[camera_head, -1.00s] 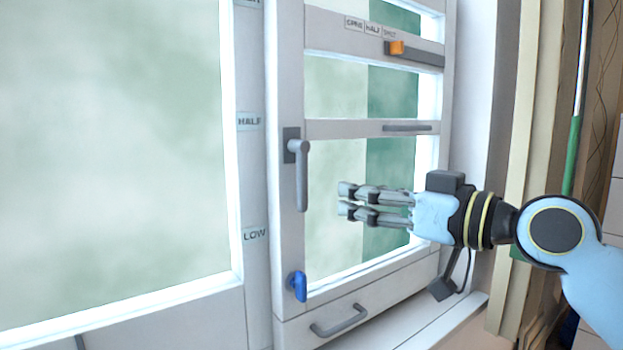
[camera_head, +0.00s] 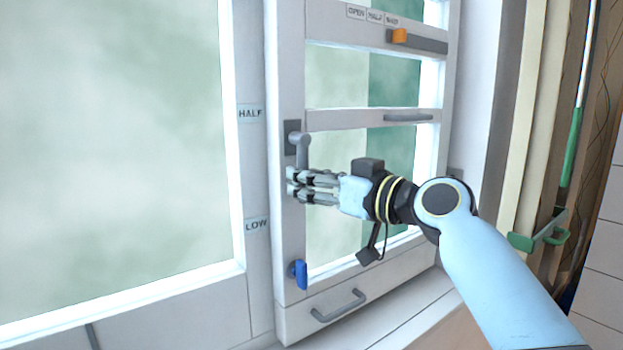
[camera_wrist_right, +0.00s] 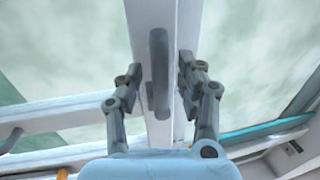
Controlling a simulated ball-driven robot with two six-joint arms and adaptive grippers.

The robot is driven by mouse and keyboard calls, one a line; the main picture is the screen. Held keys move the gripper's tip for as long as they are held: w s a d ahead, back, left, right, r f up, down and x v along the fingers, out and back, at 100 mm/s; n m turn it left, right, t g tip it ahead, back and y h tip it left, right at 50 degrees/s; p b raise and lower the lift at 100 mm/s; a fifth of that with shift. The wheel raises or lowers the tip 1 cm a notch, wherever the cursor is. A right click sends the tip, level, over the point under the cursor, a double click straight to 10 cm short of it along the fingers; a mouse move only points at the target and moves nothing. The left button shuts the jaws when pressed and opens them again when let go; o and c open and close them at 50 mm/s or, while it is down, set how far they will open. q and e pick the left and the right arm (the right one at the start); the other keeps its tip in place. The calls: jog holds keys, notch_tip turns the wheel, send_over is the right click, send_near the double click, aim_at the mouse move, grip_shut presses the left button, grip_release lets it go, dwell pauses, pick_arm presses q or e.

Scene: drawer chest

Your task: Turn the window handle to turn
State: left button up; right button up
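The window handle (camera_head: 302,150) is a grey lever on a dark plate on the left stile of the window sash. It hangs straight down. My right gripper (camera_head: 291,182) is at the lever's lower part, reaching in from the right, and its fingers cover the lever's lower end in the head view. In the right wrist view the lever (camera_wrist_right: 158,75) stands between the two spread fingers of the right gripper (camera_wrist_right: 159,70), with a visible gap on each side. The right gripper is open. My left gripper is not in view.
A blue knob (camera_head: 299,274) sits below the handle, and a drawer-style pull (camera_head: 338,306) is at the bottom. An orange slider (camera_head: 399,36) is on the top rail, with a grey bar handle (camera_head: 408,117) below it. Green-handled tools (camera_head: 572,150) stand at the right.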

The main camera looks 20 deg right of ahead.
grip_shut()
dwell(0.3)
jog(key=w+d+r+n+h+b, duration=0.2)
jog(key=d+r+n+b, duration=0.3)
jog(key=n, duration=1)
jog(key=shift+d+r+n+g+h+b, duration=0.3)
jog(key=shift+r+h+b, duration=0.45)
jog(key=shift+h+b, duration=0.2)
